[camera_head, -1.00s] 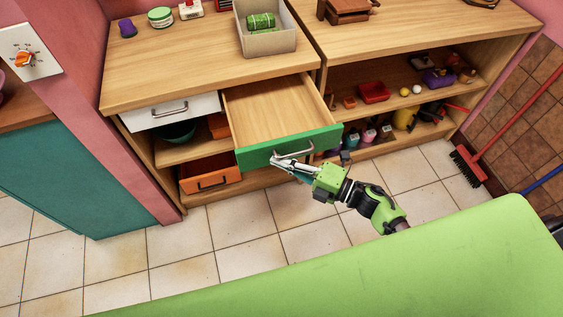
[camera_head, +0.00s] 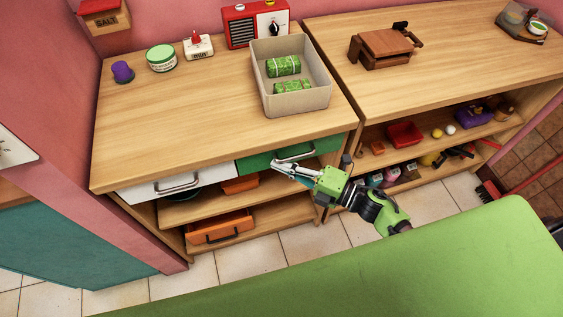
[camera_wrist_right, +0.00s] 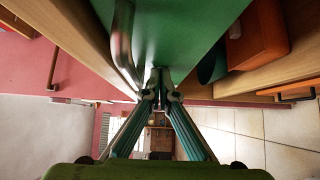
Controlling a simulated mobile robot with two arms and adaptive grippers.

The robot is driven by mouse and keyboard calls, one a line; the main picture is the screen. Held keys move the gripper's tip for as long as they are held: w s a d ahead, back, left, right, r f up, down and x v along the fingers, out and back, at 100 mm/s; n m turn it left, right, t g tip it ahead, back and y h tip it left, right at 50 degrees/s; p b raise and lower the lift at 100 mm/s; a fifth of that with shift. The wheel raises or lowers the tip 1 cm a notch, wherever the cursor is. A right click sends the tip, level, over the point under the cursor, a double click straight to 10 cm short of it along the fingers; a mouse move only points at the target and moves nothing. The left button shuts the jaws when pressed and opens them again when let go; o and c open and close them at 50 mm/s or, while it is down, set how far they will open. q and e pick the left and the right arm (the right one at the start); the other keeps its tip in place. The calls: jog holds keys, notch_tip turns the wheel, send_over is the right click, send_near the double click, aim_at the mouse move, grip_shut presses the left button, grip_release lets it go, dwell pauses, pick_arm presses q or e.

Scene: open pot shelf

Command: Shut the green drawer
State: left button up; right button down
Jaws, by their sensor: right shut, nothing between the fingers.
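The green drawer (camera_head: 262,161) is in the left cabinet, right of the white drawer. Its front sits about level with the white drawer front, below the worktop, and its inside is hidden. It has a silver bar handle (camera_head: 294,154). My right gripper (camera_head: 275,164) is shut and empty, with its fingertips at the green front, just below and left of the handle. In the right wrist view my right gripper (camera_wrist_right: 160,75) is by the green front (camera_wrist_right: 170,30), beside the handle (camera_wrist_right: 122,45); I cannot tell if it touches. My left gripper is not in view.
The white drawer (camera_head: 150,189) is beside the green one, and an orange drawer (camera_head: 220,228) is lower down. A beige bin (camera_head: 318,98) with green rolls stands on the worktop (camera_head: 190,110). The right cabinet has open shelves with small items. Tiled floor (camera_head: 310,245) is free in front.

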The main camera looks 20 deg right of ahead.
jog(key=shift+w+d+r, duration=0.2)
jog(key=shift+w+r, duration=0.05)
jog(key=shift+r, duration=0.05)
jog(key=v, duration=1.2)
jog(key=s+d+f+m+h, duration=0.1)
jog(key=d+f+m+h, duration=0.3)
jog(key=f, duration=0.5)
jog(key=s+d+f+m+g+h, duration=0.1)
jog(key=s+d+f+m+h, duration=0.15)
jog(key=f+m, duration=0.5)
jog(key=s+d+f+m+h, duration=0.15)
jog(key=f+m+h, duration=0.3)
jog(key=f, duration=0.55)
jog(key=s+a+f+m+g, duration=0.2)
jog(key=s+f, duration=0.4)
jog(key=s, duration=0.3)
jog(key=s+a+f+m+g+h+p, duration=0.1)
jog(key=s+a+f+m+g, duration=0.1)
jog(key=s+f+m+g, duration=0.2)
jog(key=s+a+f+m+g+h, duration=0.1)
jog(key=s+f+m+g, duration=0.2)
jog(key=s+f, duration=0.5)
jog(key=s+g, duration=0.1)
jog(key=s, duration=0.4)
jog(key=shift+s+a, duration=0.4)
